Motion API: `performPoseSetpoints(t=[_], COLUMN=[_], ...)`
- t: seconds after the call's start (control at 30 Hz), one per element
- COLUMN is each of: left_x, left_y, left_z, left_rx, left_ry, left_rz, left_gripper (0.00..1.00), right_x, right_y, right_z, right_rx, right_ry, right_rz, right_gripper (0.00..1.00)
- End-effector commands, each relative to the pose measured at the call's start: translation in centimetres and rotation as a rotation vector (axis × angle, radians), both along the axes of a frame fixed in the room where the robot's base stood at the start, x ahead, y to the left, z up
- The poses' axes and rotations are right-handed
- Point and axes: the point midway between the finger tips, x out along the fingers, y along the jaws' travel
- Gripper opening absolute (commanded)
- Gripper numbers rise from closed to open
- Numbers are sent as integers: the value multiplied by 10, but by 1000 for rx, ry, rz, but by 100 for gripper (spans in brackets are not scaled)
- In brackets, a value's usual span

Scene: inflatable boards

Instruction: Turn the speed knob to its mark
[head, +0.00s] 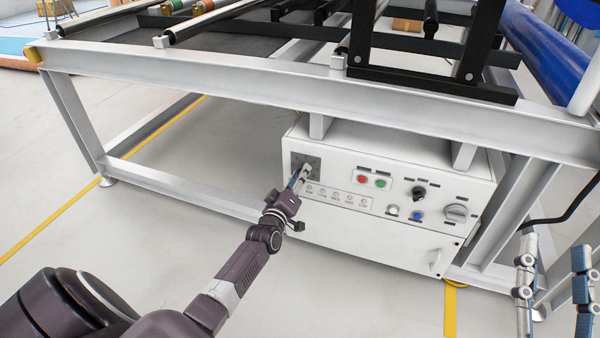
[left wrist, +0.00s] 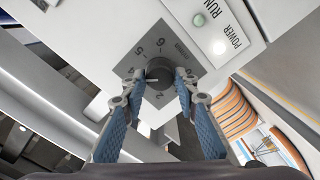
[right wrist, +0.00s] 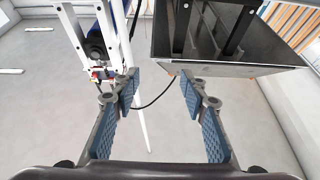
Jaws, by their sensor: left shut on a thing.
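The speed knob (left wrist: 158,71) is a dark round knob on a grey dial plate (left wrist: 137,52), seen in the left wrist view. My left gripper (left wrist: 159,78) is shut on the knob, one fingertip on each side. In the head view the left gripper (head: 298,178) reaches the dial plate (head: 313,160) and hides most of the knob. My right gripper (right wrist: 157,88) is open and empty, away from the panel.
The white control box (head: 380,232) hangs under a grey metal frame (head: 250,88). Beside the dial are indicator lamps (head: 336,197), red and green buttons (head: 371,181), a black selector (head: 419,193) and a grey rotary switch (head: 456,212). Free floor (head: 180,240) lies left of the box.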

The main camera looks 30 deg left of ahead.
Motion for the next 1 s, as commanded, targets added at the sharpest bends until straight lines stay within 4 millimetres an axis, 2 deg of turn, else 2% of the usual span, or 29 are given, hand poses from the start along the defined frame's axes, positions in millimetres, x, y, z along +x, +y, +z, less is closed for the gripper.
performPoseSetpoints(t=[0.3, 0.7, 0.73, 0.9, 1.0], left_x=[0, 0, 0, 0, 0], left_y=[-1, -1, -1, 0, 0], left_z=[-1, -1, -1, -1, -1], left_rx=[71, 75, 75, 75, 75], left_ry=[19, 20, 20, 19, 19], left_rz=[-1, -1, -1, 0, 0], left_gripper=[4, 4, 29, 46, 46], right_x=[9, 10, 10, 10, 10], right_y=[-1, -1, -1, -1, -1], right_z=[-23, -25, -25, -25, -25], right_rx=[-31, -33, -33, -33, -33], right_ry=[110, 117, 118, 117, 117], right_rz=[-7, -7, -8, -8, -8], right_gripper=[40, 40, 40, 40, 40])
